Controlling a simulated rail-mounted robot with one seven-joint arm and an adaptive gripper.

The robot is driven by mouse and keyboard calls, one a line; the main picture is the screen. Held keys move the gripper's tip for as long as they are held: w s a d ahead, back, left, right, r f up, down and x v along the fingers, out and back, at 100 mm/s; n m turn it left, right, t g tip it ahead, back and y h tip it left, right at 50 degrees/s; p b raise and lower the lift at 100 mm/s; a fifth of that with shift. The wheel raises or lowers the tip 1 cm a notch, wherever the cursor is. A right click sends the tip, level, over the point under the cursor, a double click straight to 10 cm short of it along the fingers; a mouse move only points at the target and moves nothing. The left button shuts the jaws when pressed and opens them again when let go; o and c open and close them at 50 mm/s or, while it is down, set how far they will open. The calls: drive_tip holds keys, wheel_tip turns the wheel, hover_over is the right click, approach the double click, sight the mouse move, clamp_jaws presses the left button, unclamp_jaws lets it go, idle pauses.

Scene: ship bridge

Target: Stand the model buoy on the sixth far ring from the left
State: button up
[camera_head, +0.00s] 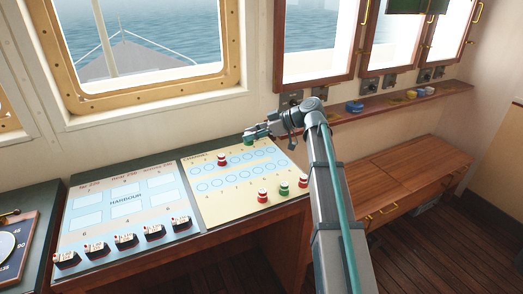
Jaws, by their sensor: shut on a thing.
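My gripper (254,134) is shut on a small green model buoy (248,141), which it holds near the back edge of the cream buoy chart (215,212). The fingers hide part of the buoy, and I cannot tell its exact height above the chart. The chart has a far row of blue rings (259,152) and a near row of rings (231,180). The held buoy appears beyond the far row. A red-and-white buoy (221,160) stands in the left part of the far row.
Red buoys (262,195) (303,181) and a green buoy (284,187) stand along the chart's near right edge. The harbour board (126,204), with several model ships (126,240), lies left. A wooden bench (410,175) and a shelf (400,104) are right.

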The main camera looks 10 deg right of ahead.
drive_tip(key=w+d+f+p, duration=0.2)
drive_tip(key=w+d+f, duration=0.1)
drive_tip(key=w, duration=0.5)
drive_tip(key=p, duration=0.2)
hover_over(262, 154)
drive_tip(key=f, duration=0.5)
drive_tip(key=shift+s+a+f, duration=0.15)
drive_tip(key=shift+s+a, duration=0.05)
drive_tip(key=shift+s, duration=0.1)
drive_tip(key=shift+w+d+f+p, duration=0.15)
drive_tip(key=shift+w+f, duration=0.1)
drive_tip(key=shift+f, duration=0.2)
drive_tip(key=shift+w+d+f+p, duration=0.15)
drive_tip(key=shift+w+f, duration=0.1)
drive_tip(key=shift+f, duration=0.2)
wheel_tip(262, 154, down, 3)
drive_tip(key=shift+r+p, duration=0.15)
drive_tip(key=shift+p, duration=0.45)
drive_tip(key=shift+f+b, duration=0.25)
drive_tip(key=shift+b, duration=0.1)
drive_tip(key=o, duration=0.8)
drive_tip(key=shift+o, duration=0.2)
drive_tip(key=shift+r, duration=0.1)
